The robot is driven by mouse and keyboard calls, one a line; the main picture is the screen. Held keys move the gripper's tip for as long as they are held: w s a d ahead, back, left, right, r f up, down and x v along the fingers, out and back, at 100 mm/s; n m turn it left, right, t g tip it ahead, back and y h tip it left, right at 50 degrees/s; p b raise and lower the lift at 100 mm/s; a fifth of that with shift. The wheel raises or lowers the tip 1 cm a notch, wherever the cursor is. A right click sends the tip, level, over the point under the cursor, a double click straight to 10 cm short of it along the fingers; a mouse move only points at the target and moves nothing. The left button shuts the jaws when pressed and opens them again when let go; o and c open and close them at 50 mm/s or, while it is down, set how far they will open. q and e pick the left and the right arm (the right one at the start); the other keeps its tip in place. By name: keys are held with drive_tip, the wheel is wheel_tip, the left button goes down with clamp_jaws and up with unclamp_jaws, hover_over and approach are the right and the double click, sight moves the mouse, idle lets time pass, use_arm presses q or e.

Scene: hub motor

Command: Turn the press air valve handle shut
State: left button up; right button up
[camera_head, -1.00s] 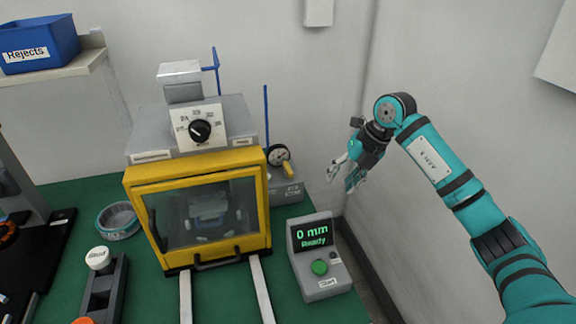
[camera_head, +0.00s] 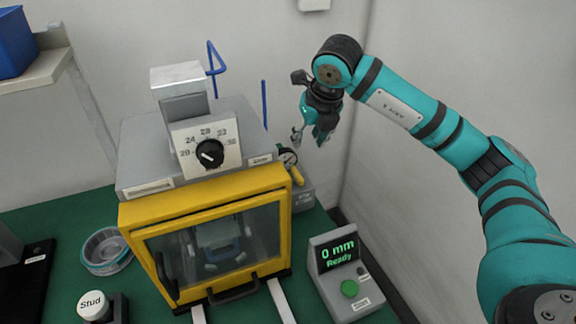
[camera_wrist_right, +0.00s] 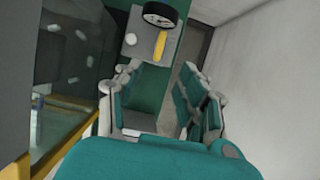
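The press air valve's yellow handle (camera_head: 297,176) sits on a grey block behind the press's right side, just below a round gauge (camera_head: 287,157). In the right wrist view the yellow handle (camera_wrist_right: 160,47) lies beneath the dark-rimmed gauge (camera_wrist_right: 160,14), roughly in line with the picture's vertical. My right gripper (camera_head: 311,137) is above and slightly right of the valve, pointing down. In the right wrist view its fingers (camera_wrist_right: 159,88) stand apart with nothing between them, and the handle is beyond their tips. The left gripper is not in view.
The yellow-framed press (camera_head: 213,235) with its dial (camera_head: 209,153) stands left of the valve. A blue upright rod (camera_head: 264,104) rises behind it. A control box (camera_head: 341,270) reading "0 mm Ready" stands in front right. Walls close in behind and right.

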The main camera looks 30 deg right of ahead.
drive_tip(key=p, duration=0.1)
approach(297, 173)
drive_tip(key=p+x, duration=0.1)
drive_tip(key=x, duration=0.7)
drive_tip(key=shift+f+p, duration=0.15)
drive_tip(key=shift+p, duration=0.15)
drive_tip(key=shift+w+f, duration=0.15)
drive_tip(key=shift+f, duration=0.1)
drive_tip(key=shift+w+f, duration=0.1)
drive_tip(key=shift+f, duration=0.1)
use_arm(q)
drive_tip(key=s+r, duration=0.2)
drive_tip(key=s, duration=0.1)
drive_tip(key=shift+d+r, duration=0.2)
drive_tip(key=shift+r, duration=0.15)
use_arm(e)
clamp_jaws()
